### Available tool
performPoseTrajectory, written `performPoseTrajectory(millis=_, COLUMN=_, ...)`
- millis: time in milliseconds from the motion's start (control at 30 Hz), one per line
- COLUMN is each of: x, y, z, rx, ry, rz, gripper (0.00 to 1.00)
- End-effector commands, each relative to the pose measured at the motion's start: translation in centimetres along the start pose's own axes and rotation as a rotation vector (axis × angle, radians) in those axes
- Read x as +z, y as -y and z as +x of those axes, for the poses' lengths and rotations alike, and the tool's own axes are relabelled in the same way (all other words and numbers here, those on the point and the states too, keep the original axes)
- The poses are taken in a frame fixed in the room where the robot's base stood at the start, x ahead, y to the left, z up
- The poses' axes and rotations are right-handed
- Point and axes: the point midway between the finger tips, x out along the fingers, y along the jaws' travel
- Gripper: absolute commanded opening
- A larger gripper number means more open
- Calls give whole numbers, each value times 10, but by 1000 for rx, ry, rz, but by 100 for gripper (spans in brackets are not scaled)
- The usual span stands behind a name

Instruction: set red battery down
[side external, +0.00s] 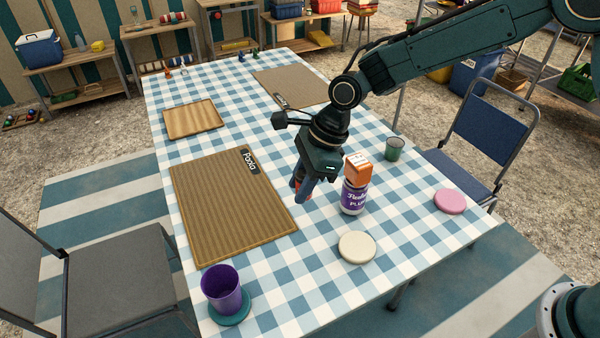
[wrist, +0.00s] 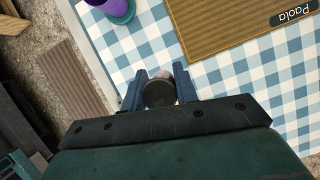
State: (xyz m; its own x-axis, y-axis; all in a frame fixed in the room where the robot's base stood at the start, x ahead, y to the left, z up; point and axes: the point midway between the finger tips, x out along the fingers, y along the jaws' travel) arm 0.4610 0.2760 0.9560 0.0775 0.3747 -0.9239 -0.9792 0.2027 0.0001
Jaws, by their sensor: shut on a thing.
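The red battery (side external: 307,191) is mostly hidden by my fingers in the side view; a bit of red shows between them. In the wrist view the battery (wrist: 159,92) shows its round dark end between the two blue fingers. My gripper (side external: 302,192) is shut on it and points down over the checked tablecloth (side external: 322,246), right of the woven mat (side external: 215,225) labelled "Paola". I cannot tell whether the battery touches the cloth.
A cream disc (side external: 356,247), pink disc (side external: 449,201), green cup (side external: 394,149) and purple cup (side external: 224,289) on a teal coaster (side external: 232,317) are around.

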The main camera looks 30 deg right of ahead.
Motion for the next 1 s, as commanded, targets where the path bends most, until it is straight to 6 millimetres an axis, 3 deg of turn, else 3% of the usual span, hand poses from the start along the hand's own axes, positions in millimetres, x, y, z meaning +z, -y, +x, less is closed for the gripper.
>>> performPoseTrajectory(millis=267, x=-8, y=8, z=-3, rx=-9, ry=0, rz=21, gripper=4)
performPoseTrajectory(millis=467, x=-35, y=31, z=-15, rx=-39, ry=1, rz=92, gripper=4)
performPoseTrajectory(millis=667, x=-83, y=66, z=-36, rx=-89, ry=1, rz=211, gripper=4)
performPoseTrajectory(millis=1000, x=-184, y=113, z=-78, rx=-183, ry=0, rz=441, gripper=4)
